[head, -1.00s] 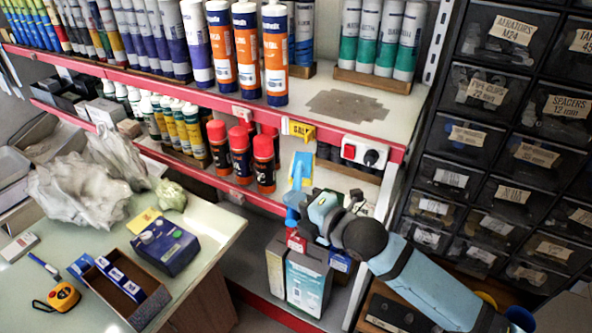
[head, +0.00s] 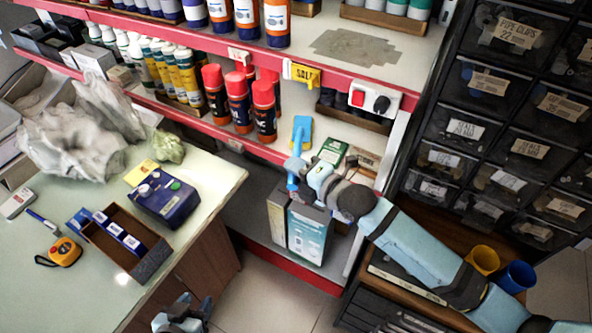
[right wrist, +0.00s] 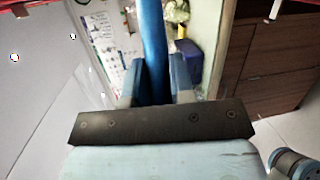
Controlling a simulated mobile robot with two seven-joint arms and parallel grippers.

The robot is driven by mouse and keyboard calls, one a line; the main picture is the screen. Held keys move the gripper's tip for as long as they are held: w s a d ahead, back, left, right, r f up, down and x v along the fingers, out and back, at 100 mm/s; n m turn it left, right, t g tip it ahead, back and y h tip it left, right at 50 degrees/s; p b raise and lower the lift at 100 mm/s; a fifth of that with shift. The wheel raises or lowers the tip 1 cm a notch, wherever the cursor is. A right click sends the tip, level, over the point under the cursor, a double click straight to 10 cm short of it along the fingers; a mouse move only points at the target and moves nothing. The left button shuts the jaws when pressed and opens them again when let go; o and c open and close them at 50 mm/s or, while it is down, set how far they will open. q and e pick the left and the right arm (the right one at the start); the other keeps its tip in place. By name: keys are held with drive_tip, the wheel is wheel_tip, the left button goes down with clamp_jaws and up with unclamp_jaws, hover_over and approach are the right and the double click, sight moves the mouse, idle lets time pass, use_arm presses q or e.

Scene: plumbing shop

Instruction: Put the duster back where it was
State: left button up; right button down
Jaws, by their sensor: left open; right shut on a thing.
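The duster has a light-blue head (head: 301,133) and a darker blue handle (head: 292,182). My right gripper (head: 297,168) is shut on it and holds it upright in front of the lower shelf, right of the red-capped bottles. In the right wrist view the blue handle (right wrist: 152,40) stands between the fingers (right wrist: 152,85); the head is out of that view. My left gripper (head: 183,318) is open and empty at the bottom edge of the head view, below the counter. A grey-brown patch (head: 355,48) marks the bare upper shelf (head: 405,68).
Red-capped bottles (head: 238,100), a yellow tag (head: 301,73) and a red-switched socket (head: 370,98) are near the duster. Boxes (head: 308,235) stand below it. Drawers (head: 485,80) rise at right. The counter (head: 215,170) holds a blue box (head: 165,197) and an open tray (head: 110,242).

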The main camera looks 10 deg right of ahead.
drive_tip(key=shift+f, duration=0.3)
drive_tip(key=c, duration=1)
unclamp_jaws()
drive_tip(key=v, duration=1.2)
drive_tip(key=s+d+f+m+h, duration=0.1)
drive_tip(key=s+f+m, duration=0.3)
drive_tip(key=m, duration=0.4)
drive_tip(key=s+d+f+m+g+h, duration=0.1)
drive_tip(key=s+d+f+m+h, duration=0.1)
drive_tip(key=s+f+m, duration=0.3)
drive_tip(key=s+d+f+m+h, duration=0.1)
drive_tip(key=s+f+m+h, duration=0.3)
drive_tip(key=f+m, duration=0.3)
drive_tip(key=shift+s+d+f+m+g+p, duration=0.1)
drive_tip(key=shift+f+m+g+p, duration=0.05)
drive_tip(key=shift+m, duration=1.15)
drive_tip(key=shift+s+d+f+m+g+p, duration=0.1)
drive_tip(key=shift+f+m+g+p, duration=0.05)
drive_tip(key=shift+m, duration=1.15)
